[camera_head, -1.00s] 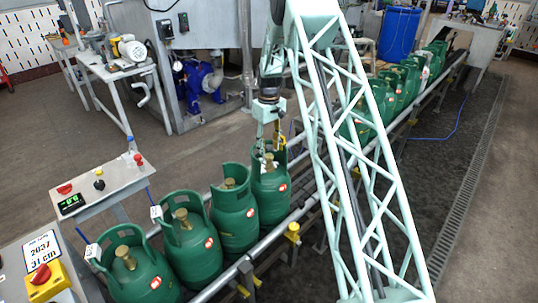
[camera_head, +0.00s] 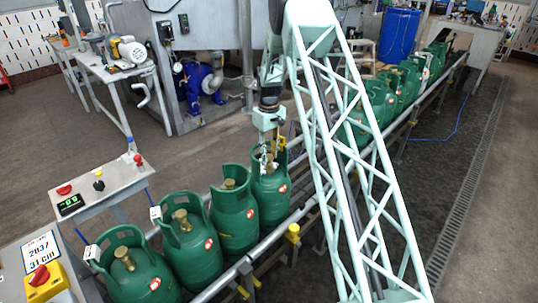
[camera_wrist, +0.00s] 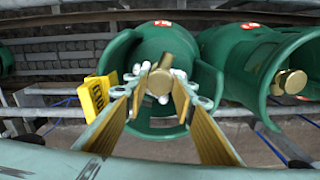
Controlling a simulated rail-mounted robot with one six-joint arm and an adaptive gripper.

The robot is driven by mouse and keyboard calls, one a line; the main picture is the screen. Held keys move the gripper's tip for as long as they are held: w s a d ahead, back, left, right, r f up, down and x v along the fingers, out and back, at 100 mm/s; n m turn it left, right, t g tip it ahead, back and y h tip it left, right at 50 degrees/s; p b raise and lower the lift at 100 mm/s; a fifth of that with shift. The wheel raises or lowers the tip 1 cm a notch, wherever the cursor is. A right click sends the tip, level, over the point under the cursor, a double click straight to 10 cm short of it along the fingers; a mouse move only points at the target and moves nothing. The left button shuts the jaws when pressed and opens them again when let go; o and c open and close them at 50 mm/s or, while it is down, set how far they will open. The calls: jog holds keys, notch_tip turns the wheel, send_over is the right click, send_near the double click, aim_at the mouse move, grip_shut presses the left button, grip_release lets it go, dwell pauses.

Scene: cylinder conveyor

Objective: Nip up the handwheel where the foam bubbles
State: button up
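A green gas cylinder (camera_head: 270,188) stands on the conveyor, the farthest of the near group. In the wrist view its green collar (camera_wrist: 127,55) surrounds a brass valve (camera_wrist: 160,80) with white foam bubbles (camera_wrist: 180,75) clustered around it. The valve's handwheel is hard to tell apart from its body. My gripper (camera_head: 268,158) points down into this collar. In the wrist view my gripper (camera_wrist: 160,90) has one finger on each side of the brass part, with narrow gaps visible. It looks open; fingertip contact is unclear.
A neighbouring cylinder (camera_wrist: 245,70) with a brass valve (camera_wrist: 290,81) stands close on the right in the wrist view. A yellow block (camera_wrist: 97,95) sits close by the left finger. The conveyor rail (camera_head: 240,268) runs alongside. A control panel (camera_head: 95,190) stands at left.

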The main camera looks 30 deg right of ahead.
aim_at(269, 156)
jog(key=shift+m, duration=0.5)
jog(key=shift+c, duration=0.5)
jog(key=shift+m+p, duration=0.45)
jog(key=shift+m, duration=2.05)
jog(key=o, duration=0.9)
jog(key=shift+r, duration=0.15)
jog(key=shift+r, duration=5.9)
